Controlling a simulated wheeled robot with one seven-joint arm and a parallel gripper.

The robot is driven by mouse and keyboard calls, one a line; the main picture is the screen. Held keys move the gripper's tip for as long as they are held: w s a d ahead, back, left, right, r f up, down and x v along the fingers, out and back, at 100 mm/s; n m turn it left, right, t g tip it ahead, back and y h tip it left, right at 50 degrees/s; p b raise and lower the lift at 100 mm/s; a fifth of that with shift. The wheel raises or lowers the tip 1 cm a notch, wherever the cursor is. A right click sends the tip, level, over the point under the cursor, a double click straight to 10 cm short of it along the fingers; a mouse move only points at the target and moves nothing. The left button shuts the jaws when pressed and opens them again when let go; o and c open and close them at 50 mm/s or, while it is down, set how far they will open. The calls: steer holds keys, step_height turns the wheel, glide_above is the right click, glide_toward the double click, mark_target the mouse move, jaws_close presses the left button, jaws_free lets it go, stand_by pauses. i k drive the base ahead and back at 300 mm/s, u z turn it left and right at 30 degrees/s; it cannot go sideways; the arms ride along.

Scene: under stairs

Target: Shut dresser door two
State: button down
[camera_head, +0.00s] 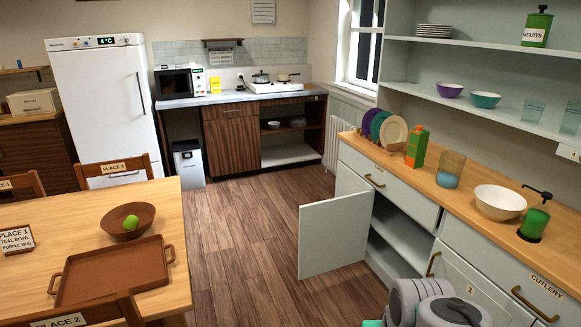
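The dresser (410,195) runs along the right wall, with a wooden counter and pale grey-green fronts. One lower door (335,235) stands wide open, swung out into the room from the left side of its opening. I see its plain inner face; any number on it is hidden. The opening shows a shelf (400,230) with nothing visible on it. A nearer lower door (465,280) with a brass handle is shut; its small label is too small to read. Part of my grey arm (430,303) shows at the bottom edge, right of the open door. My gripper is not in view.
The dining table (185,215) with a tray (115,275), bowl (127,232) and chairs stands at left. Wooden floor (240,235) is clear between it and the open door. A white bowl (498,203) and soap dispenser (535,218) stand on the dresser counter.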

mark_target(333, 234)
steer(key=u, duration=0.6)
steer(key=i, duration=2.05)
steer(key=u, duration=0.25)
steer(key=i, duration=1.95)
steer(key=z, duration=0.35)
